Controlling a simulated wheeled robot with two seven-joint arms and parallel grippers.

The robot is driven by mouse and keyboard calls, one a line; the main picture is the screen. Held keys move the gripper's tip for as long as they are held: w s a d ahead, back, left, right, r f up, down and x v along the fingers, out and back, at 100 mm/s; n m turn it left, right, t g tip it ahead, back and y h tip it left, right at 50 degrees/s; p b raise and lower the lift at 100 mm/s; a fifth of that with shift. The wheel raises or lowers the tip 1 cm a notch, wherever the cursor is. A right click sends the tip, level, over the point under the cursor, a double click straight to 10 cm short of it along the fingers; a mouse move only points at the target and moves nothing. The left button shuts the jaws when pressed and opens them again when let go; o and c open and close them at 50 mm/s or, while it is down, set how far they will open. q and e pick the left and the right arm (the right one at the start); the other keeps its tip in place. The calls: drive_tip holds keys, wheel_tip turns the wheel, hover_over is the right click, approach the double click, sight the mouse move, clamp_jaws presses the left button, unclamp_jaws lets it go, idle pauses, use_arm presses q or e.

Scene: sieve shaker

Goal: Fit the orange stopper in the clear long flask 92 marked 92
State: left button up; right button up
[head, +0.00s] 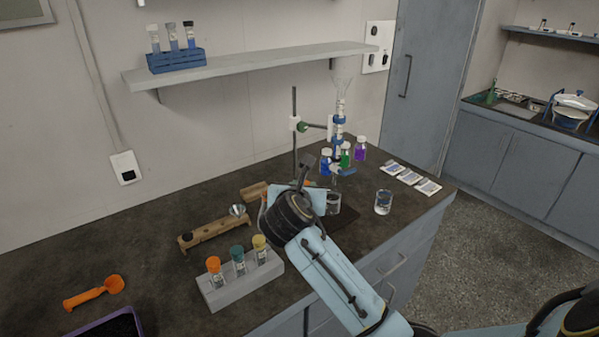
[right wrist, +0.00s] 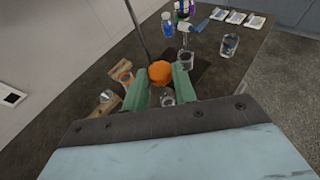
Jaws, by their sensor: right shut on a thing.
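My right gripper (head: 312,167) is over the middle of the bench in the head view. In the right wrist view its two green fingers (right wrist: 159,86) are shut on the orange stopper (right wrist: 160,72), held above the bench. A clear glass piece with an orange edge (right wrist: 124,77) stands by a wooden block, left of the fingers in the right wrist view. It may be the long flask, but no 92 is readable. The stopper is apart from it. My left gripper is not in view.
A grey rack (head: 240,284) holds vials with orange, teal and yellow caps. A wooden holder (head: 213,234) is behind it. A stand (head: 294,130) with clamped glassware, a beaker (head: 383,203) and coloured bottles (head: 360,150) are at the back right. An orange scoop (head: 94,292) lies front left.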

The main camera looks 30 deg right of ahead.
drive_tip(key=d+m+g+h+p, duration=0.1)
drive_tip(key=w+m+g+h+p, duration=0.1)
drive_tip(key=shift+w+d+r+m+g+p, duration=0.2)
drive_tip(key=shift+w+d+m+g+p, duration=0.1)
drive_tip(key=shift+d+m, duration=0.1)
drive_tip(key=shift+a+f+m+g+h+p, duration=0.45)
drive_tip(key=shift+a+m+g+p, duration=0.15)
drive_tip(key=shift+g+p, duration=0.15)
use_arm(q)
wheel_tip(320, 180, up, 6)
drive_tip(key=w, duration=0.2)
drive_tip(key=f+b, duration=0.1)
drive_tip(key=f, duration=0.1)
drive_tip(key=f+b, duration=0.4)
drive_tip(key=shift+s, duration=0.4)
use_arm(e)
drive_tip(key=f, duration=0.2)
drive_tip(key=a+f, duration=0.1)
drive_tip(key=f, duration=0.1)
drive_tip(key=shift+w+f, duration=0.1)
drive_tip(key=shift+f, duration=0.15)
use_arm(q)
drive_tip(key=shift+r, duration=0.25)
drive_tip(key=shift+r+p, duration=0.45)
drive_tip(key=shift+p, duration=0.05)
use_arm(e)
drive_tip(key=shift+a+f, duration=0.1)
drive_tip(key=shift+f, duration=0.05)
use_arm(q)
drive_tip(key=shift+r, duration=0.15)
